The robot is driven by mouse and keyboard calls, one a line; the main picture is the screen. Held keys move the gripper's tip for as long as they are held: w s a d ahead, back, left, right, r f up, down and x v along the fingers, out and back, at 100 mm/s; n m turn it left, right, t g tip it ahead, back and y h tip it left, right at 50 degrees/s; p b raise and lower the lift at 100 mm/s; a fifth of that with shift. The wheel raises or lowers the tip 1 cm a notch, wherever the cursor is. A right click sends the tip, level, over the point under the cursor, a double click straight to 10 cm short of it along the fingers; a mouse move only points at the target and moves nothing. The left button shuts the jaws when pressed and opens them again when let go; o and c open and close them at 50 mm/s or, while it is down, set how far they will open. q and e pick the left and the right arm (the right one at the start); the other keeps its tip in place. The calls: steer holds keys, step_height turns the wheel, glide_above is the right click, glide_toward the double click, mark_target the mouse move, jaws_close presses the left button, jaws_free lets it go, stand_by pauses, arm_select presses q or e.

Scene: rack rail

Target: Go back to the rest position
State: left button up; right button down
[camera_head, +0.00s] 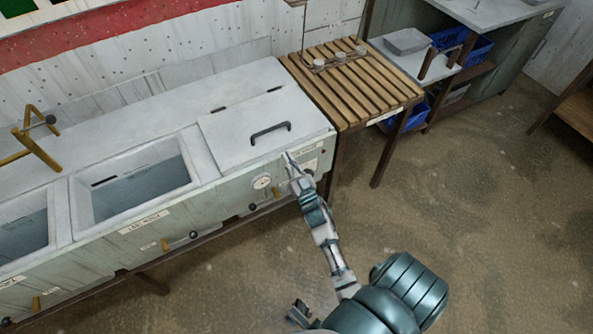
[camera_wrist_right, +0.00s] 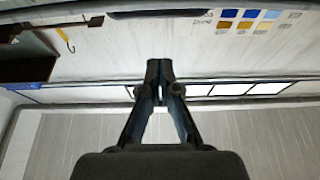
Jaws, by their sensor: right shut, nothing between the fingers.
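My right arm reaches up from the bottom of the head view. Its gripper (camera_head: 289,157) shows small, in front of the right end of the grey sink unit (camera_head: 150,217), near the gauge panel. I cannot tell whether it touches the unit. In the right wrist view the right gripper (camera_wrist_right: 161,82) is shut, its fingertips together and nothing between them. A small dark jointed part at the bottom middle of the head view may be my left gripper (camera_head: 299,313); its jaws are not clear.
The sink unit has open basins and a closed lid with a black handle (camera_head: 270,132). A yellow faucet (camera_head: 38,140) stands at left. A slatted wooden table (camera_head: 345,95) adjoins it at right. Blue crates (camera_head: 470,47) sit beyond. The floor (camera_head: 480,190) at right is clear.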

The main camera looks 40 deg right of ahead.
arm_select(q)
steer(key=shift+s, duration=0.35)
arm_select(e)
steer(key=v, duration=0.4)
steer(key=shift+s, duration=0.3)
steer(key=shift+f, duration=0.1)
